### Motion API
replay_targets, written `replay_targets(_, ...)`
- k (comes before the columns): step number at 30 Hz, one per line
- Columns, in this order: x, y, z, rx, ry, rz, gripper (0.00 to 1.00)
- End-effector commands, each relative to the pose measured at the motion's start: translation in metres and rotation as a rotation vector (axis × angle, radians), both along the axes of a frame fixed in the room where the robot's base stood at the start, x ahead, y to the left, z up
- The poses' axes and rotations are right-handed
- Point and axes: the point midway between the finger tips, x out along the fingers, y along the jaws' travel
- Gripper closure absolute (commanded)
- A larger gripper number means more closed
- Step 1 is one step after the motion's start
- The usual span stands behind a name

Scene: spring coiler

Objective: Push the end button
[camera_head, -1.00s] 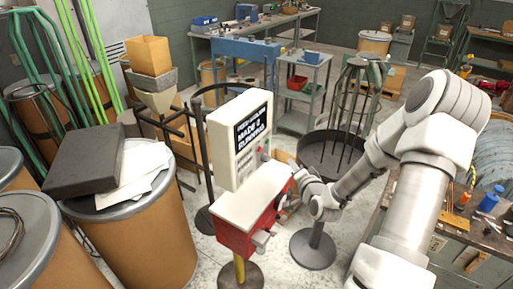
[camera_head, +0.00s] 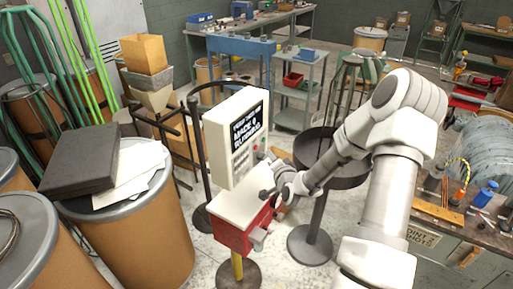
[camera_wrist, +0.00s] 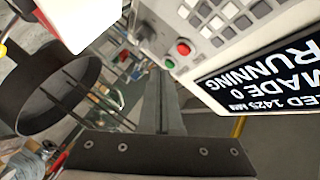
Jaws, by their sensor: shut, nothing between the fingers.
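The control box (camera_head: 236,137) is a pale panel with a dark screen above a white-topped red machine body (camera_head: 240,215). In the wrist view the screen (camera_wrist: 262,75) shows "RUNNING" and "MADE 0", upside down. Beside its keypad (camera_wrist: 225,15) are a red button (camera_wrist: 183,47) and a green button (camera_wrist: 169,63); I cannot read which is the end button. My gripper (camera_head: 266,192) is shut and empty, in front of the panel's lower right side. In the wrist view its fingers (camera_wrist: 158,75) point past the buttons, apart from them as far as I can tell.
A dark round pan on a stand (camera_head: 348,178) is close behind my arm. Drums (camera_head: 150,225) with a black case (camera_head: 82,160) stand left. A cluttered bench (camera_head: 470,215) is at right. Bare floor lies around the machine's post.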

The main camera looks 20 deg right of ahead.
Motion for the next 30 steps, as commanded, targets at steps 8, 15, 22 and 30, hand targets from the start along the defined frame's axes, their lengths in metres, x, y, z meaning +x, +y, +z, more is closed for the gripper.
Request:
replay_targets(8,0.017,0.013,-0.001,-0.002,-0.002,0.001,1.00)
replay_targets(15,0.018,0.014,0.000,-0.001,-0.001,0.000,1.00)
replay_targets(22,0.018,0.014,0.000,-0.001,-0.001,0.000,1.00)
replay_targets(30,0.018,0.014,0.000,-0.001,-0.001,0.000,1.00)
